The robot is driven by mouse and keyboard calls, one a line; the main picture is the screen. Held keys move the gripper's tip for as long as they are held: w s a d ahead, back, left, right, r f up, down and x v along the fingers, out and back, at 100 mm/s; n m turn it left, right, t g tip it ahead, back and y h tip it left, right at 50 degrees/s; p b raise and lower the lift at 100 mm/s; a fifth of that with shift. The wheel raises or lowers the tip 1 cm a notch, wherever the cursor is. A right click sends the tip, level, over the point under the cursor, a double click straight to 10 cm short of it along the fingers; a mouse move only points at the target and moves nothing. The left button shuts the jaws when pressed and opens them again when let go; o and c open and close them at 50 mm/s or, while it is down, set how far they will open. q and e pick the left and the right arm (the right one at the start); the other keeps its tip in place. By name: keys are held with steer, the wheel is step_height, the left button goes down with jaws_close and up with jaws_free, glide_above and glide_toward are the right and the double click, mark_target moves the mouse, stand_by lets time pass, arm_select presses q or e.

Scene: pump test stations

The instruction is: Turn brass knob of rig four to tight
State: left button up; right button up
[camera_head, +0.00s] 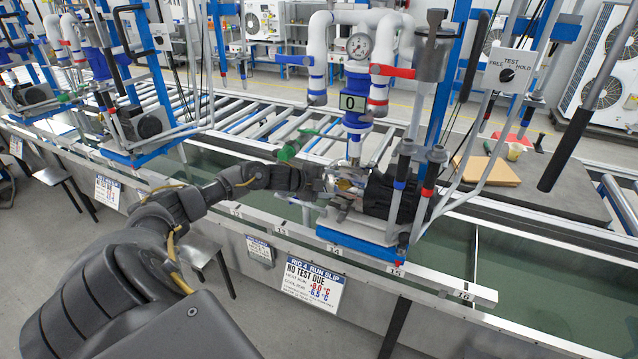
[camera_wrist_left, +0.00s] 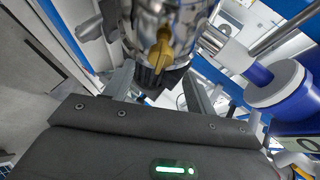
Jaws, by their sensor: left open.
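The brass knob (camera_wrist_left: 161,52) sits on a shiny metal pump body (camera_wrist_left: 170,14) in the left wrist view. In the head view, a small brass-coloured part (camera_head: 346,185) shows on the pump beside my gripper. Rig four's pump has a dark ribbed motor (camera_head: 390,196) on a blue base (camera_head: 360,244). My left gripper (camera_head: 328,184) reaches the pump's left end. In the left wrist view its open fingers (camera_wrist_left: 158,86) stand to either side below the knob, with a dark block between them. I cannot tell whether either finger touches anything. My right gripper is not in view.
A green lever (camera_head: 290,150) is close above my left wrist. The rig four slip (camera_head: 312,284) reads "NO TEST DUE". Upright rods crowd the right side.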

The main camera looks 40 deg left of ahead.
arm_select(q)
steer(key=b+v, duration=0.1)
steer(key=v, duration=0.5)
steer(key=shift+s+r, duration=0.2)
steer(key=shift+s, duration=0.15)
steer(key=shift+f, duration=0.1)
